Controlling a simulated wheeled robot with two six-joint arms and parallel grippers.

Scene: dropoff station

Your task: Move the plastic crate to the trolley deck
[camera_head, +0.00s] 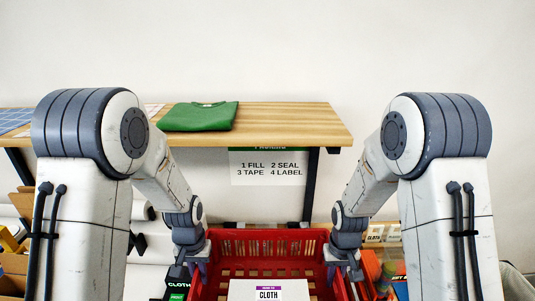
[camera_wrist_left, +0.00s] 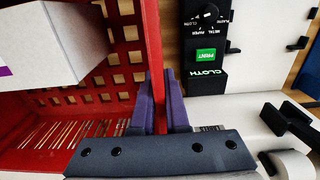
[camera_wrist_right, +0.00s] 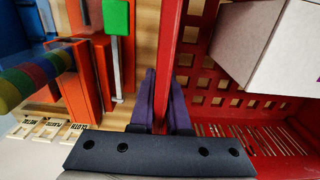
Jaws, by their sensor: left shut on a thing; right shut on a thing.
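The red plastic crate (camera_head: 262,243) is at the bottom middle of the head view, between my two arms. A white box (camera_head: 268,290) with a purple-topped CLOTH label is inside it. My left gripper (camera_head: 197,262) is shut on the crate's left wall; its purple fingers (camera_wrist_left: 160,105) pinch the red rim in the left wrist view. My right gripper (camera_head: 344,266) is shut on the right wall; its fingers (camera_wrist_right: 161,103) pinch that rim in the right wrist view. The crate's near side is cut off by the frame. I cannot make out a trolley deck.
A wooden shelf (camera_head: 290,122) with a folded green shirt (camera_head: 200,116) stands behind. A black label device (camera_wrist_left: 205,50) is close to the crate's left wall. Orange holders (camera_wrist_right: 95,75) and a striped roll (camera_wrist_right: 35,80) are by the right wall.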

